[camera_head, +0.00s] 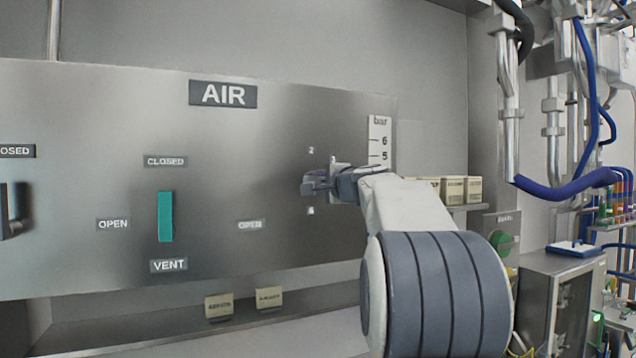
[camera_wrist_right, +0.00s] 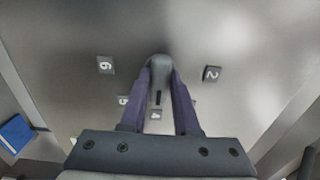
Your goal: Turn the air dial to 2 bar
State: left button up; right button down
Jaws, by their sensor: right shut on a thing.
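The air dial (camera_wrist_right: 159,66) is a grey knob on the steel panel, between the two purple fingers of my right gripper (camera_wrist_right: 160,78) in the right wrist view. The gripper is shut on it. A dark mark on the knob lies on the side towards the 4 label (camera_wrist_right: 155,115). The 2 label (camera_wrist_right: 211,73) is to the right, the 6 label (camera_wrist_right: 105,65) to the left, and the 5 label is partly hidden. In the head view my right gripper (camera_head: 309,184) hides the dial. My left gripper is not in view.
The bar scale (camera_head: 379,138) shows 6 and 5; its lower part is hidden behind my arm. A teal vent handle (camera_head: 165,217) stands upright on the panel, left of the dial. Boxes (camera_head: 458,189) sit on a shelf at the right. Blue hoses (camera_head: 565,190) hang further right.

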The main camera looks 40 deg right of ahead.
jog(key=n+b, duration=0.1)
jog(key=b, duration=0.1)
jog(key=n+b, duration=0.2)
jog(key=shift+f, duration=0.3)
jog(key=n+b, duration=0.3)
jog(key=n, duration=0.2)
jog(key=n+b, duration=0.2)
jog(key=n, duration=0.2)
jog(key=shift+b, duration=0.3)
jog(key=n+b, duration=0.1)
jog(key=n, duration=0.4)
jog(key=shift+r+n, duration=0.15)
jog(key=shift+n, duration=0.25)
jog(key=c, duration=0.6)
grip_release()
jog(key=shift+c, duration=0.2)
jog(key=shift+r, duration=0.1)
jog(key=shift+s+b, duration=0.1)
jog(key=shift+b, duration=0.2)
